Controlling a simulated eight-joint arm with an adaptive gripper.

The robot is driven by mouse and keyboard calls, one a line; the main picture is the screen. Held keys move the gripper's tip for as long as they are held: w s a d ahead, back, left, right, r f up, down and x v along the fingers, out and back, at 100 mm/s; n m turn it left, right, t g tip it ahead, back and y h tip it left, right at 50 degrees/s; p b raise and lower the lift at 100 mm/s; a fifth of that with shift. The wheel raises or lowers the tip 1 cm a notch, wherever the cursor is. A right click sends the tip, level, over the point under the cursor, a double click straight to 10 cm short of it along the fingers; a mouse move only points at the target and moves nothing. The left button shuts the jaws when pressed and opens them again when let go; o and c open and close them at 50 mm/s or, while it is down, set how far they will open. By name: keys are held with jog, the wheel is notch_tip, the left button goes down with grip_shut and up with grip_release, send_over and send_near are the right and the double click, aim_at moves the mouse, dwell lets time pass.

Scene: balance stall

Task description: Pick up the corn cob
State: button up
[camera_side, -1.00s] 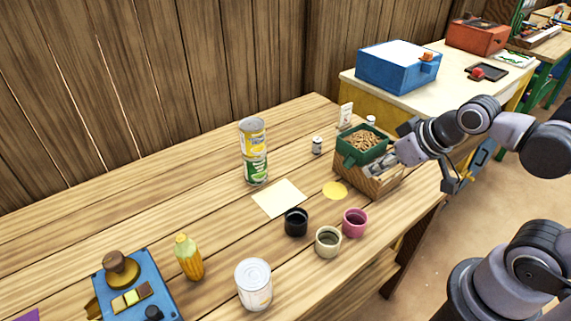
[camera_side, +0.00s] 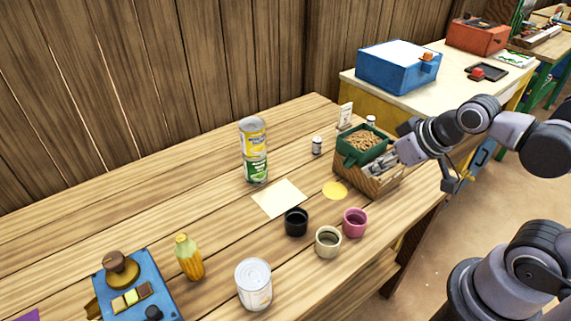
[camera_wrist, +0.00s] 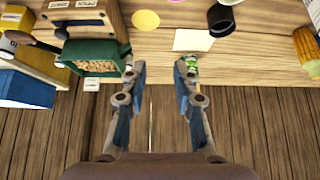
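The corn cob (camera_side: 189,258) is yellow with a pale green top. It stands upright on the table at the left in the side view, just right of the blue board. In the wrist view the corn cob (camera_wrist: 306,48) shows at the right edge, partly cut off. My gripper (camera_side: 383,163) is far from it, at the right end of the table, in front of the wooden crate with the green bin. In the wrist view my gripper (camera_wrist: 160,68) has its two fingers spread apart with nothing between them.
Two stacked cans (camera_side: 254,150) stand mid-table. Black (camera_side: 296,222), beige (camera_side: 328,242) and pink (camera_side: 354,222) cups and a white can (camera_side: 254,285) stand along the front. The green bin (camera_side: 350,156) sits by my gripper. A cream sheet (camera_side: 279,198) lies flat. The blue board (camera_side: 160,275) is far left.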

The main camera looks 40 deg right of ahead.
jog(key=shift+o, duration=1.2)
